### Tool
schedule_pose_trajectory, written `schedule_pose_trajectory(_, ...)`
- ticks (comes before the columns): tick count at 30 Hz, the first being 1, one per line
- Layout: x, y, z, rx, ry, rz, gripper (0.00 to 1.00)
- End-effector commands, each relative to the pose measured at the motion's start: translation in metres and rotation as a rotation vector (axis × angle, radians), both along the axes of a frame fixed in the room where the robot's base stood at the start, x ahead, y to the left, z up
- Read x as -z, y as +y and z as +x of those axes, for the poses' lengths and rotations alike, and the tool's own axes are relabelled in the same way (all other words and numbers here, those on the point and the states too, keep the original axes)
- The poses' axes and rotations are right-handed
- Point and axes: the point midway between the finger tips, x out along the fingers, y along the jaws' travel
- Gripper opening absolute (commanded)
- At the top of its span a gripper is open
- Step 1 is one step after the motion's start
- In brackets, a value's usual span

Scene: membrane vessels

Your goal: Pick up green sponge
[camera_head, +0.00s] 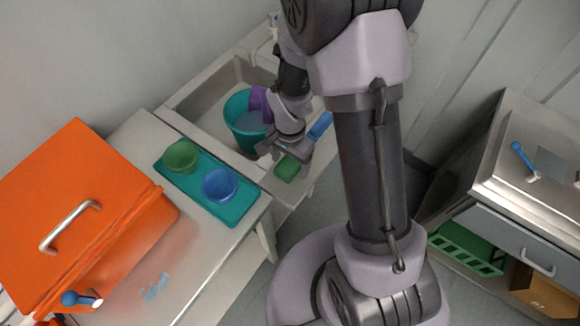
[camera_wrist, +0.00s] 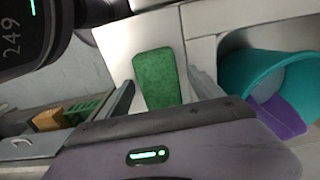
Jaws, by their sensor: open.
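The green sponge (camera_head: 288,168) lies flat on the light ledge at the front of the sink, right of the teal tray. In the wrist view the sponge (camera_wrist: 156,78) shows between the two fingers, with its lower end hidden by my gripper's body. My gripper (camera_head: 285,152) is open and just above the sponge. In the wrist view its fingers (camera_wrist: 158,92) stand on either side of the sponge with gaps, and nothing is held. I cannot tell the exact height above the sponge.
A teal bucket (camera_head: 243,122) of water stands in the sink, with a purple item (camera_head: 260,100) at its rim. A blue object (camera_head: 320,125) lies on the ledge behind my gripper. A teal tray (camera_head: 232,212) holds a green bowl (camera_head: 181,156) and a blue bowl (camera_head: 219,184). An orange box (camera_head: 85,200) stands left.

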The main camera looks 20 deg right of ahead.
Motion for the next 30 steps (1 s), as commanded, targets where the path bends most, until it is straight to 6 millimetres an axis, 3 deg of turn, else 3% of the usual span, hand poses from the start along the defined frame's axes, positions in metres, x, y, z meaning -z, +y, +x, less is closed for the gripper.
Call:
schedule_pose_trajectory(5, -0.001, 0.000, 0.000, 0.000, -0.001, 0.000, 0.73)
schedule_pose_trajectory(12, -0.001, 0.000, 0.000, 0.000, -0.001, 0.000, 0.26)
schedule_pose_trajectory(15, -0.001, 0.000, 0.000, 0.000, -0.001, 0.000, 0.11)
schedule_pose_trajectory(23, -0.004, 0.000, 0.000, 0.000, -0.002, 0.000, 0.11)
schedule_pose_trajectory(30, -0.036, 0.000, 0.001, 0.000, -0.004, 0.000, 0.11)
